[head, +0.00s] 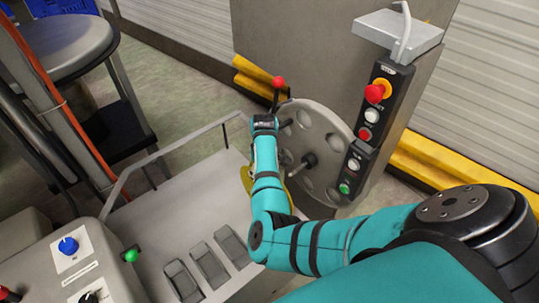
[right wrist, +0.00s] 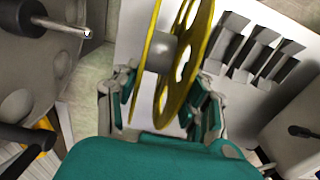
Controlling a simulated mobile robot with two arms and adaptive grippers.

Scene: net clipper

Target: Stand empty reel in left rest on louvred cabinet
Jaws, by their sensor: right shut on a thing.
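The empty reel has yellow flanges and a grey hub (right wrist: 164,52). In the right wrist view it stands on edge between the fingers of my right gripper (right wrist: 165,97), which is shut on it. In the head view only small yellow parts of the reel (head: 246,181) show beside my teal right arm, and the gripper is hidden behind that arm. Behind the reel is a pale cabinet top (head: 160,222) with three louvre-like slots (head: 208,263). They also show in the right wrist view (right wrist: 262,52). I cannot make out the left rest. My left gripper is not in view.
A grey disc with holes and a spindle (head: 325,150) stands beside my right arm. A button panel (head: 372,118) and a red-knobbed lever (head: 278,83) are close by. A thin rail (head: 165,155) edges the cabinet top. A round stool (head: 68,47) is at upper left.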

